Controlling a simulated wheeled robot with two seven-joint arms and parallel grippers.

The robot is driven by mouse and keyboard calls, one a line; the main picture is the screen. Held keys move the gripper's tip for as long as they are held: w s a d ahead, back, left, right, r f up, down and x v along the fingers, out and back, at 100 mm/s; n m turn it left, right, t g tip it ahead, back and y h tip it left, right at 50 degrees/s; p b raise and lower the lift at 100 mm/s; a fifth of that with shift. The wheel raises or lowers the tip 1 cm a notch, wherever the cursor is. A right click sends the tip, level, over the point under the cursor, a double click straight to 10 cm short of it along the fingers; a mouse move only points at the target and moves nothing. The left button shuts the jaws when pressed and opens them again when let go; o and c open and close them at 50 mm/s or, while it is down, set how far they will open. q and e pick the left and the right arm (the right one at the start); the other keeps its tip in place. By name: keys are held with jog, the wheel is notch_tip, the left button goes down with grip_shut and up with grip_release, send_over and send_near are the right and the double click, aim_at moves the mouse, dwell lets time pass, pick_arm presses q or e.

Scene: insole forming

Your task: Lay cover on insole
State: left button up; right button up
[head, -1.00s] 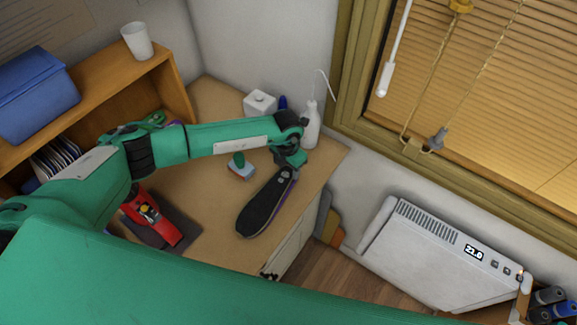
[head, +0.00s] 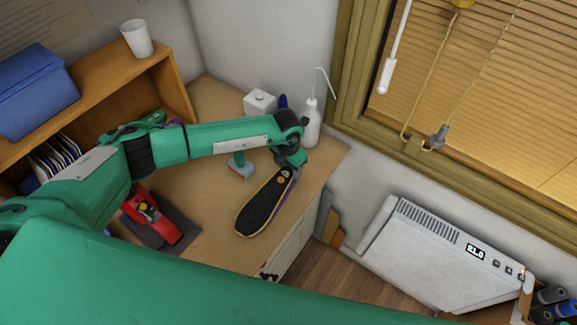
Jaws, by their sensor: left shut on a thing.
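A long dark cover (head: 262,207) lies along a slightly larger insole, whose pale and purple edge (head: 283,208) shows around it near the right edge of the desk. The two look close to lined up; I cannot tell whether they touch all along. My left gripper (head: 287,172) is at the far, narrow end of the cover, shut on it. The fingertips are small and partly hidden by the wrist. My right gripper is not in view.
A red tool (head: 150,214) on a dark mat, a green-handled stamp-like tool (head: 240,168), a white bottle (head: 311,127) and a white box (head: 259,102) stand on the desk (head: 215,215). A wooden shelf (head: 178,88) is behind left. A heater (head: 440,262) stands at right.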

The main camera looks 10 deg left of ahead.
pick_arm(q)
jog(key=shift+s+f, duration=0.3)
jog(key=shift+f, duration=0.2)
jog(key=o, duration=1)
jog(key=shift+a, duration=0.1)
jog(key=shift+o, duration=0.2)
jog(key=shift+r, duration=0.3)
notch_tip(320, 180, up, 14)
jog(key=b, duration=0.5)
jog(key=shift+a, duration=0.35)
jog(key=shift+w+r, duration=0.15)
